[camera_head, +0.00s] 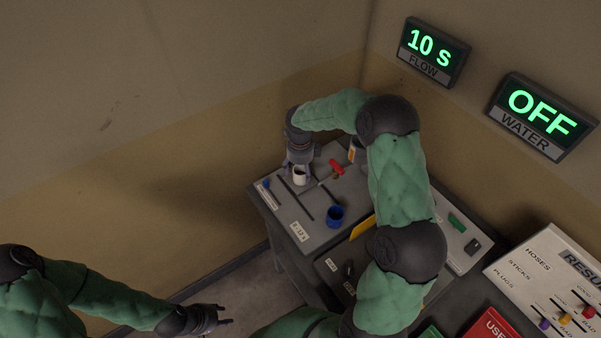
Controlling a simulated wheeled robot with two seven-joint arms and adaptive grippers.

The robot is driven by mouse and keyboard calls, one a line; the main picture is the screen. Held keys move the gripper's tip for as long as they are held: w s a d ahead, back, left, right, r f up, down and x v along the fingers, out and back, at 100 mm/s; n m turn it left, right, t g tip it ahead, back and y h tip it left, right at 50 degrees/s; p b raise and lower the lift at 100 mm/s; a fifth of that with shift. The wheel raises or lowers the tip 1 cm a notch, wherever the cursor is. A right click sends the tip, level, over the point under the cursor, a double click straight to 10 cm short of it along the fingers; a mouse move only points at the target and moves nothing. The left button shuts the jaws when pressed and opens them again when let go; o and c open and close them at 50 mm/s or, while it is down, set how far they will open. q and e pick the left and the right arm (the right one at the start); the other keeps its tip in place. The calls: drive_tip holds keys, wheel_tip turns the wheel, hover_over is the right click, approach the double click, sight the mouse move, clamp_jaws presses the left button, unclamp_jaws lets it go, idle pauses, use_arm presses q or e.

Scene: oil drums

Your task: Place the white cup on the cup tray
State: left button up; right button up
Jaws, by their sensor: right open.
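The white cup (300,177) stands upright on the grey work surface near its back left. My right gripper (299,170) is over the cup, pointing down, with its open fingers on either side of it. I cannot tell whether the fingers touch the cup. My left gripper (222,315) is low at the bottom of the view, away from the work surface, with its fingers apart and empty. I cannot make out for certain which part is the cup tray.
A red box (490,326) and a results board (550,285) stand at lower right. Wall signs read 10 s flow (433,50) and water OFF (541,114).

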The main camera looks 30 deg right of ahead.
sight(300, 170)
wheel_tip(300, 170, up, 10)
drive_tip(key=shift+a+r+p, duration=0.1)
drive_tip(key=shift+r+p, duration=0.1)
drive_tip(key=shift+p, duration=0.4)
